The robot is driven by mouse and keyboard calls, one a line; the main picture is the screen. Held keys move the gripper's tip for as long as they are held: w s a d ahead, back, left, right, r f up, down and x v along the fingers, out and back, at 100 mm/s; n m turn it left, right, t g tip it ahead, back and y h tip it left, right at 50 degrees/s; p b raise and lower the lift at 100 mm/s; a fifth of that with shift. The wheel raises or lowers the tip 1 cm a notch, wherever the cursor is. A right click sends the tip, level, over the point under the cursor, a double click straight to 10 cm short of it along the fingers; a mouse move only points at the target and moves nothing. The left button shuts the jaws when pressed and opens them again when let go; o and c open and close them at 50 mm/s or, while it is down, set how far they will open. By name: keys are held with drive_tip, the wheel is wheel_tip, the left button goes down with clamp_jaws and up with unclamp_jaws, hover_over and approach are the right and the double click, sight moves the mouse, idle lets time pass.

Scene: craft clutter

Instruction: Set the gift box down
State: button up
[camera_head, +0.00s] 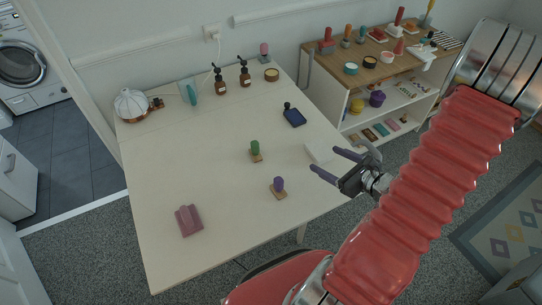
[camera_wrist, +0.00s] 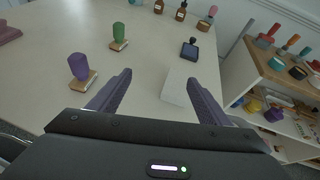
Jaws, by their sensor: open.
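A plain white box (camera_head: 320,151), which looks like the gift box, appears to rest on the white table (camera_head: 185,265) near its right edge. In the wrist view the white box (camera_wrist: 178,86) shows between my two fingers, nearer the right one. I cannot tell if that finger touches it. My gripper (camera_head: 324,159) is open, with its fingers beside and above the box at the table's right edge. In the wrist view my gripper (camera_wrist: 160,76) has its fingers spread wide. The box's near side is partly hidden.
A purple-handled stamp (camera_head: 278,186), a green-handled stamp (camera_head: 255,148) and a dark blue item (camera_head: 294,117) stand near. A pink object (camera_head: 188,220) lies front left. Brown pump bottles (camera_head: 220,82) stand at the back. A shelf unit (camera_head: 352,87) stands beyond the table's right edge.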

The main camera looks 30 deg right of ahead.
drive_tip(key=a+r+n+g+y, duration=0.2)
drive_tip(key=a+r+n+g, duration=0.15)
drive_tip(key=a+n, duration=0.3)
drive_tip(key=s+a+r+n+g+y, duration=0.1)
drive_tip(key=a+r+n+g, duration=0.1)
drive_tip(key=a+r+n, duration=0.35)
drive_tip(key=a+r+n+g+y, duration=0.25)
drive_tip(key=a+n, duration=0.35)
drive_tip(key=a, duration=0.4)
drive_tip(key=s+a+r+n+h, duration=0.1)
drive_tip(key=s+r+n+h, duration=0.2)
drive_tip(key=r+n, duration=0.3)
drive_tip(key=s+a+r+n+h, duration=0.2)
drive_tip(key=s+r+n+h, duration=0.1)
drive_tip(key=r+n+h, duration=0.2)
drive_tip(key=r+n, duration=0.2)
drive_tip(key=n, duration=0.1)
drive_tip(key=shift+s+n, duration=0.3)
drive_tip(key=shift+s, duration=0.05)
drive_tip(key=shift+f, duration=0.1)
